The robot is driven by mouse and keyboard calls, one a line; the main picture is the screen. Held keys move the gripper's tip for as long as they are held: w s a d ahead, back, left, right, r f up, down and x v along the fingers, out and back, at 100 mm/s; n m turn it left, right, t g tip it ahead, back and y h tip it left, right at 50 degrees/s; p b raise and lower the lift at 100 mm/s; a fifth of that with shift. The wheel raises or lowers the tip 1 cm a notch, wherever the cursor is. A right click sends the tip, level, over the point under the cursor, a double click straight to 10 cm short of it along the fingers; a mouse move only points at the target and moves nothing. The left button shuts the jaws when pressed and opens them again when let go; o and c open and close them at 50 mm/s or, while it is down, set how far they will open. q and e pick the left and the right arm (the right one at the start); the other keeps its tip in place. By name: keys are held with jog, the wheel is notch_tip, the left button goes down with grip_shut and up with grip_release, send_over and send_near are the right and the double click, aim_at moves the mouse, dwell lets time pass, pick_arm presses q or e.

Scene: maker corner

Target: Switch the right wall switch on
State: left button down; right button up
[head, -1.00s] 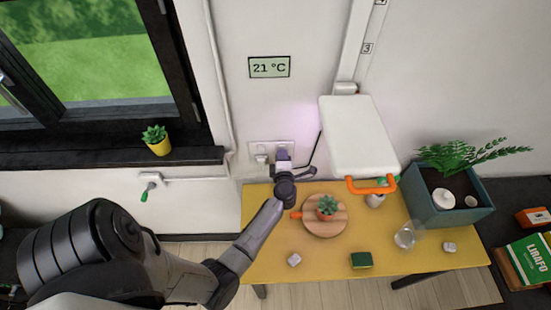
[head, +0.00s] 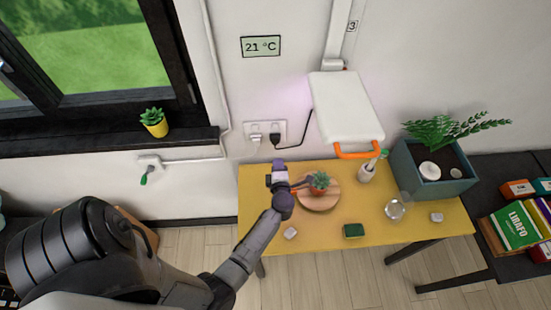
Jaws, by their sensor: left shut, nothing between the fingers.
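A white wall plate (head: 264,129) is on the wall above the yellow table, with a white plug (head: 256,138) at its left and a black plug (head: 275,139) at its right. Small switch marks sit along its top, too small to tell which are on. My left gripper (head: 278,165) is shut and empty, below the plate and apart from it, over the table's back left part. My right gripper is not in view.
The yellow table (head: 320,235) holds a small potted plant (head: 319,183) on a round wooden board (head: 330,201), close right of my left gripper. A white panel (head: 345,105) with an orange handle hangs right of the plate, with a purplish glow beside it. A black cord runs from the black plug.

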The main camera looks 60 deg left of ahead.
pick_arm(q)
jog(key=shift+s+d+f, duration=0.1)
jog(key=shift+s+d, duration=0.25)
jog(key=shift+d, duration=0.3)
jog(key=w+d+r+m+t+h, duration=0.35)
jog(key=d+m+h, duration=0.55)
jog(key=m, duration=0.3)
jog(key=w+d+r+m+t+h, duration=0.2)
jog(key=w+d+r+m+h, duration=0.2)
jog(key=d+m+h, duration=0.65)
jog(key=s+r+m+g+y+p, duration=0.1)
jog(key=s+m+g, duration=0.4)
jog(key=s, duration=1)
jog(key=s+d+r+m+g+y+p, duration=0.1)
jog(key=s+r+m+g+y+p, duration=0.1)
jog(key=s, duration=1.3)
jog(key=m+g+y+p, duration=0.1)
jog(key=m+g+p, duration=0.1)
jog(key=g+p, duration=0.1)
jog(key=shift+s+d+m+p, duration=0.25)
jog(key=shift+s+m+p, duration=0.1)
jog(key=shift+s, duration=0.05)
